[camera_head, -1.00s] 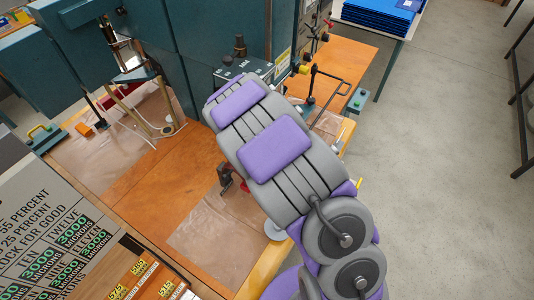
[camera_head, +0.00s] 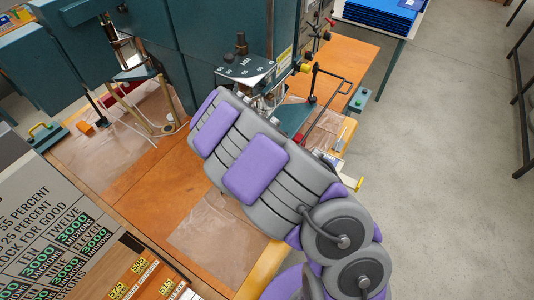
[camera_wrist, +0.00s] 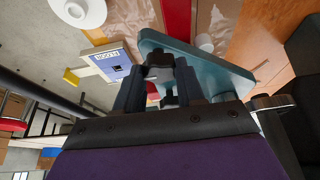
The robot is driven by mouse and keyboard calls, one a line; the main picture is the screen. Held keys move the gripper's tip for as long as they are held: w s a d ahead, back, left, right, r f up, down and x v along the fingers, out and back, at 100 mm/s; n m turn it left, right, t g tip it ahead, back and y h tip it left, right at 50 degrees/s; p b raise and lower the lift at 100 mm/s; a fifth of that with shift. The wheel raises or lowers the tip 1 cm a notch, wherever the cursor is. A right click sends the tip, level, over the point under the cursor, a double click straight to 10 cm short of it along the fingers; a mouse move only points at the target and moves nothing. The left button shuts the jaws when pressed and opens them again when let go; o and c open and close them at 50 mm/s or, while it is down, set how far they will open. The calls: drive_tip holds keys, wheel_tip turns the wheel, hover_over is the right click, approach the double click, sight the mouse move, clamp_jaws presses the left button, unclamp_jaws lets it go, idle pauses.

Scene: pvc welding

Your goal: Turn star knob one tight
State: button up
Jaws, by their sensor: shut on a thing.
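In the wrist view, my gripper (camera_wrist: 158,88) has its two dark fingers on either side of a small dark knob (camera_wrist: 160,60), which appears to be the star knob. The knob stands against a teal plate (camera_wrist: 222,72) of the machine. The fingers are shut on it; its lobes are mostly hidden. In the head view, my grey and purple arm covers the gripper and the knob. The teal welding machine (camera_head: 215,45) stands beyond the arm, with a labelled top plate (camera_head: 246,70).
An orange wooden table (camera_head: 150,185) with clear plastic sheets (camera_head: 215,240) lies under the machine. A black bent rod (camera_head: 335,75) and a small green-button box (camera_head: 358,99) stand right of the machine. A sign board (camera_head: 50,230) is at lower left. Floor at right is open.

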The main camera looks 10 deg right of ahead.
drive_tip(key=o, duration=1)
drive_tip(key=shift+w+a, duration=0.1)
drive_tip(key=shift+o, duration=0.2)
drive_tip(key=v, duration=1.7)
drive_tip(key=shift+p, duration=0.45)
drive_tip(key=shift+a+r, duration=0.1)
drive_tip(key=shift+a, duration=0.05)
drive_tip(key=s+d+r+n+g+y+b, duration=0.1)
drive_tip(key=s+d+r, duration=0.15)
drive_tip(key=s, duration=0.55)
drive_tip(key=s+d+r+n+g+b, duration=0.15)
drive_tip(key=s+d, duration=0.25)
drive_tip(key=s, duration=0.4)
drive_tip(key=s+n+g+y+b, duration=0.2)
drive_tip(key=s+n, duration=0.4)
drive_tip(key=s, duration=1.3)
drive_tip(key=shift+a+f+n+b, duration=0.35)
drive_tip(key=shift+a+f+b, duration=0.05)
drive_tip(key=shift+a, duration=0.05)
